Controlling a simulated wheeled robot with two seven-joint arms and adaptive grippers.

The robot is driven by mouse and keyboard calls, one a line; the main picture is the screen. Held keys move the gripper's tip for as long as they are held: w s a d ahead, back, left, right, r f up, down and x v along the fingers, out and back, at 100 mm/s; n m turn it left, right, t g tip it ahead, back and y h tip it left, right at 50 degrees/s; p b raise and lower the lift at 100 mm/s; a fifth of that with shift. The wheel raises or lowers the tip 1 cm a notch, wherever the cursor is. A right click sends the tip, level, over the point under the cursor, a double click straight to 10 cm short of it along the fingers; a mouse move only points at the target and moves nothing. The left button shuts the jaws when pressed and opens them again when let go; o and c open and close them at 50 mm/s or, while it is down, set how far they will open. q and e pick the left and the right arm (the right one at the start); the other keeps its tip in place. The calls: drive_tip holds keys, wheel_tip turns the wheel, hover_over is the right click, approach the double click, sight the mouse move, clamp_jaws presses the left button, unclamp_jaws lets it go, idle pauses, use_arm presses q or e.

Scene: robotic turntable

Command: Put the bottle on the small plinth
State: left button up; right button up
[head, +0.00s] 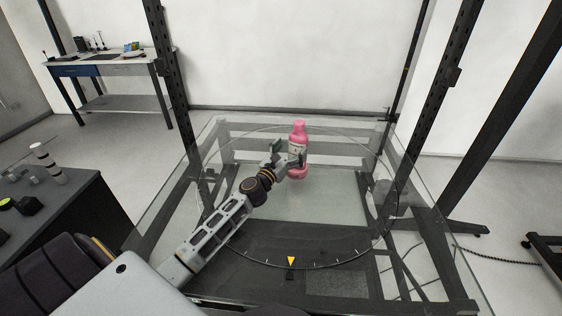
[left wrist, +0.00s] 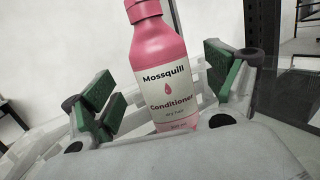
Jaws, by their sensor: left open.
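The pink bottle (head: 299,135) stands upright on the round glass turntable (head: 340,215), toward its far side. My left gripper (head: 286,154) is at the bottle, reaching in from the front left. In the left wrist view the bottle (left wrist: 160,50) has a pale "Mossquill Conditioner" label and sits between the green finger pads. The fingers are open, with gaps on both sides of the bottle. A faint grey, short cylinder shape (head: 391,203) shows at the right of the turntable; I cannot tell whether it is the small plinth. My right gripper is not in view.
Dark upright posts (head: 172,70) frame the glass table. A dark cabinet (head: 75,215) with a white-and-black cylinder (head: 48,162) stands at the left. A workbench (head: 110,62) is at the back left. A yellow marker (head: 291,261) lies at the turntable's near edge. The glass around the bottle looks clear.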

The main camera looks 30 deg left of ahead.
use_arm(q)
drive_tip(key=shift+s+f, duration=0.2)
drive_tip(key=shift+s, duration=0.9)
drive_tip(key=shift+s+a+f, duration=0.1)
drive_tip(key=shift+s+f, duration=0.05)
drive_tip(key=shift+s, duration=0.9)
drive_tip(key=shift+s+a+f, duration=0.1)
drive_tip(key=shift+s, duration=0.9)
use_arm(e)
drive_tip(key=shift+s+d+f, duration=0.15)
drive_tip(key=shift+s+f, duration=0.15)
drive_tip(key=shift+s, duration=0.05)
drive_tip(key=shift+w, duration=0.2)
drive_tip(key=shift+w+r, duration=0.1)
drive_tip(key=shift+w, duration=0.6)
